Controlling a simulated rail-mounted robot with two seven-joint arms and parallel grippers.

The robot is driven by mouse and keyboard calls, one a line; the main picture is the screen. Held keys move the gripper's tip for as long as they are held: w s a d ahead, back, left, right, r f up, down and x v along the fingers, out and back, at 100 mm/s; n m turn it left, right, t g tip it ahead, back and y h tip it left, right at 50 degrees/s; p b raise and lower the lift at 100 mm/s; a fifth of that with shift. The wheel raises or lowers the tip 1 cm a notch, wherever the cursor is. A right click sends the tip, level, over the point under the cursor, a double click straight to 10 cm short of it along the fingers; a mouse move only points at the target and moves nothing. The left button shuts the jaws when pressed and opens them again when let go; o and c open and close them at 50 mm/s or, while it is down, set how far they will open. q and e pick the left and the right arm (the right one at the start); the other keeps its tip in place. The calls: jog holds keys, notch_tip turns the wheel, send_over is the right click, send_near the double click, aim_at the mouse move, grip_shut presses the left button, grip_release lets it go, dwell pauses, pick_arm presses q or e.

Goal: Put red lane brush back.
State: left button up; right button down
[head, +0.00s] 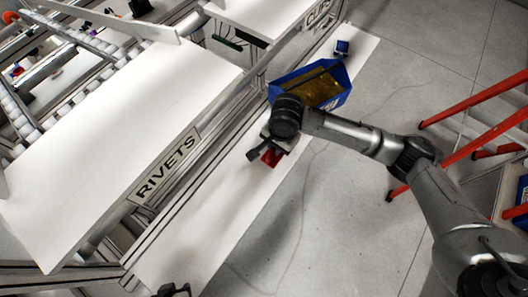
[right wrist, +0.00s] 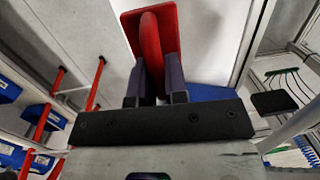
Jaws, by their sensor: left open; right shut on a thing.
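The red brush (head: 272,158) is held by my right gripper (head: 258,149), low over a long white strip (head: 218,218) beside the bench. In the right wrist view the red brush (right wrist: 152,42) has a flat red plate and a rounded handle. The dark fingers of the right gripper (right wrist: 152,85) are shut on both sides of the handle. I cannot tell whether the brush touches the strip. My left gripper (head: 173,290) shows only partly at the bottom edge of the head view, open and apart from the brush.
A blue bin (head: 343,97) with yellowish contents stands behind my right gripper. A small blue object (head: 342,48) lies farther up the strip. A bench bears a RIVETS label (head: 167,167). Red legs (head: 470,143) stand at right. The grey floor (head: 330,215) in front is clear.

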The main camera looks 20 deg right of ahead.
jog(key=shift+w+a+f, duration=0.35)
jog(key=shift+a+f, duration=0.15)
jog(key=shift+f, duration=0.55)
jog(key=shift+w+a+f, duration=0.4)
jog(key=shift+a+f, duration=0.05)
jog(key=shift+f, duration=0.55)
jog(key=shift+w+a+f, duration=0.35)
jog(key=shift+a+f, duration=0.15)
jog(key=shift+f, duration=0.55)
jog(key=c, duration=1.1)
grip_release()
jog(key=shift+f, duration=0.1)
jog(key=shift+c, duration=0.2)
notch_tip(320, 180, up, 12)
jog(key=d, duration=0.1)
jog(key=shift+s+p, duration=0.15)
jog(key=shift+p, duration=0.15)
